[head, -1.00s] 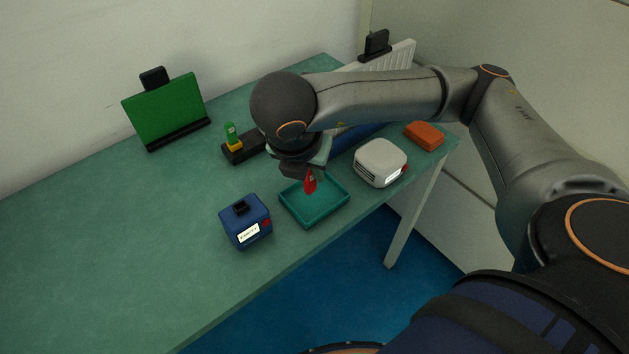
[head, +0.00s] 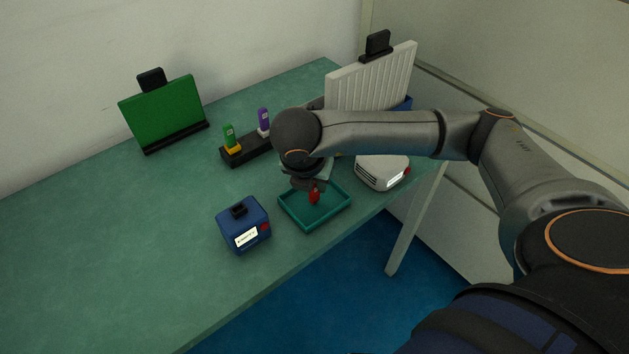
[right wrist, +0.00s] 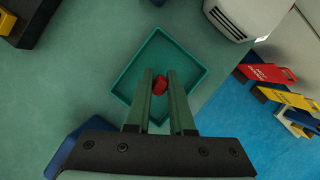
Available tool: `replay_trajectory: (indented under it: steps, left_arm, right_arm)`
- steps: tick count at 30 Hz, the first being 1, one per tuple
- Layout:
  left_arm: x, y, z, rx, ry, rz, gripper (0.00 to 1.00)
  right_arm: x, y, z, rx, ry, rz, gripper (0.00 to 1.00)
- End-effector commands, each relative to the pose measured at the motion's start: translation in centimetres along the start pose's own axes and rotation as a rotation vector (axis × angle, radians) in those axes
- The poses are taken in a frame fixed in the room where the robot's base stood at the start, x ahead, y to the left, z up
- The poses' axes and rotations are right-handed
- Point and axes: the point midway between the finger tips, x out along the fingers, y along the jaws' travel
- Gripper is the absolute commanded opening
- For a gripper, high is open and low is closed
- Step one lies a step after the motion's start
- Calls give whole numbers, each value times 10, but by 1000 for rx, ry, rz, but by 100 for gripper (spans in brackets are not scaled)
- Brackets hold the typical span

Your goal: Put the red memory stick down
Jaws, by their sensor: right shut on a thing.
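The red memory stick (head: 314,196) is upright in the grip of my right gripper (head: 311,186), low over the teal tray (head: 293,220). In the right wrist view the red stick (right wrist: 160,85) shows between the two fingertips, inside the outline of the tray (right wrist: 196,62). My right gripper (right wrist: 160,84) is shut on it there. I cannot tell whether the stick touches the tray floor. My left gripper is not in view.
A blue box (head: 244,226) stands left of the tray and a white device (head: 381,172) right of it. Behind is a black rack (head: 246,150) with a green stick (head: 230,137) and a purple stick (head: 264,120). The table's left part is clear.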

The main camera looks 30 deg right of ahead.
Motion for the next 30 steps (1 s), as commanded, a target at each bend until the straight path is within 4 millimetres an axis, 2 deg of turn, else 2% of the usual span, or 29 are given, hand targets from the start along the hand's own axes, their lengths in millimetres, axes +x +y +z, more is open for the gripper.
replay_trajectory:
  steps: [3,4,12,19,23,26,30]
  left_arm:
    - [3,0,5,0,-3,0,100]
    - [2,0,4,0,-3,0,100]
    - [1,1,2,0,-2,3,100]
    - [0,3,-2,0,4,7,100]
    - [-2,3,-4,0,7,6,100]
    - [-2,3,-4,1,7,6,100]
    - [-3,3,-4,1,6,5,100]
  right_arm:
    - [3,0,-2,0,0,0,0]
    - [2,0,-1,0,0,0,23]
    - [1,0,-1,0,0,0,51]
    - [1,0,0,0,0,0,51]
    - [-6,1,0,0,0,3,51]
    - [-23,1,0,-1,-1,5,51]
    - [-57,2,1,-2,-3,7,51]
